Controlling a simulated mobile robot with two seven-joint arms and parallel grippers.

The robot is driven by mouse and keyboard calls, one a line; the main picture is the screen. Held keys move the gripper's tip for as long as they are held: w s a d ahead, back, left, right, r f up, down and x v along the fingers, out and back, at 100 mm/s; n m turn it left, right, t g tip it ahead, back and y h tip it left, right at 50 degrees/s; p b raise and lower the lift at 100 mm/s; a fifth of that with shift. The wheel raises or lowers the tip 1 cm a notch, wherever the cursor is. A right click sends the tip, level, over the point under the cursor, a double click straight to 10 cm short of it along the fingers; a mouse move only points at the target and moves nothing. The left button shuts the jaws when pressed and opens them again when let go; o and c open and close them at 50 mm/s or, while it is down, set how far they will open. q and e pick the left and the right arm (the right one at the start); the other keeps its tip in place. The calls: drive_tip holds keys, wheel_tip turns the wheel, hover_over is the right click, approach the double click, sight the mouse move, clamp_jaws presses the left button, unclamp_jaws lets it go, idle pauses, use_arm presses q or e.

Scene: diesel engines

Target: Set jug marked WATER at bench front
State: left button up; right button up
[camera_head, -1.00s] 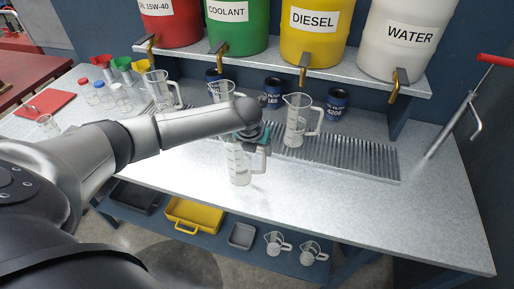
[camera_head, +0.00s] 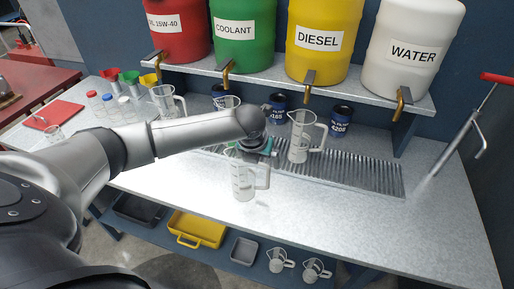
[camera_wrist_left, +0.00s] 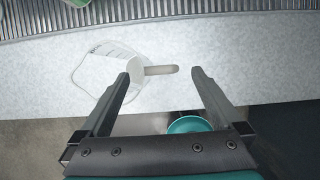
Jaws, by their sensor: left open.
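A clear measuring jug (camera_head: 243,182) stands upright on the front part of the bench (camera_head: 330,215); I cannot read a WATER mark on it. In the left wrist view the jug (camera_wrist_left: 105,64) is seen from above near the bench's front edge, with faint marks on its side. My left gripper (camera_head: 259,153) is above the jug's handle side. In the wrist view its fingers (camera_wrist_left: 160,73) are open, with the handle between them and a gap on each side. The right gripper is out of view.
A white WATER drum (camera_head: 413,55) stands on the rear shelf beside the DIESEL (camera_head: 318,40), COOLANT and oil drums. Bins and jugs sit on the lower shelf. The bench's right part is clear.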

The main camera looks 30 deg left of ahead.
use_arm(q)
drive_tip(key=v, duration=0.8)
drive_tip(key=shift+r+p, duration=0.25)
drive_tip(key=shift+p, duration=0.05)
drive_tip(key=shift+s, duration=0.1)
